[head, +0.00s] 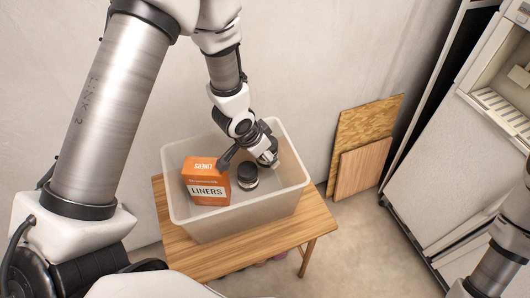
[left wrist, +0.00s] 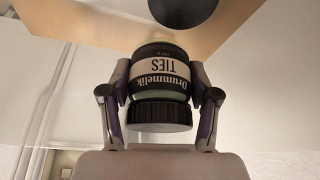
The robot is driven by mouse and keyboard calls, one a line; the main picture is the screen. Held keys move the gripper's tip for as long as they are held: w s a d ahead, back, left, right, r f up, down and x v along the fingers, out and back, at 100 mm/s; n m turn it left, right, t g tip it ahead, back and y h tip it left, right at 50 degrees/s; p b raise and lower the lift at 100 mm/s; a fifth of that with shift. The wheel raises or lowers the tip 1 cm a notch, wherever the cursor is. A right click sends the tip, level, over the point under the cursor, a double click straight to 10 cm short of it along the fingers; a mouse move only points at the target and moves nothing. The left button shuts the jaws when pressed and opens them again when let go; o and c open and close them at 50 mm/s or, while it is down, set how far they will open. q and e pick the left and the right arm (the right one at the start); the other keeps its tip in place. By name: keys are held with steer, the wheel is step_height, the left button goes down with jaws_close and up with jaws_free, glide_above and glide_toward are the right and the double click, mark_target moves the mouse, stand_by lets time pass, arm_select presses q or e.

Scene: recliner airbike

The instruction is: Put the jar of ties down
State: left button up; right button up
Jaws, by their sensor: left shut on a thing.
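The jar of ties (head: 247,178) is small and dark with a black lid and a pale label. In the left wrist view the jar (left wrist: 160,85) shows its "TIES" label, with its lid toward my wrist. My left gripper (head: 249,163) is shut on the jar, one finger on each side, inside the pale plastic bin (head: 232,228). I cannot tell whether the jar's base touches the bin floor. My right gripper is out of view.
An orange box of liners (head: 205,184) stands in the bin, just left of the jar. The bin sits on a small wooden table (head: 310,222). Two wooden boards (head: 362,168) lean on the wall, and a large white machine (head: 440,160) stands at the right.

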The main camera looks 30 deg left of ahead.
arm_select(q)
steer(key=shift+w+f, duration=0.1)
steer(key=shift+f, duration=0.5)
steer(key=o, duration=1.2)
steer(key=shift+o, duration=0.2)
steer(key=p+v, duration=0.1)
steer(key=v, duration=1.2)
steer(key=shift+w+r, duration=0.15)
steer(key=shift+r, duration=0.1)
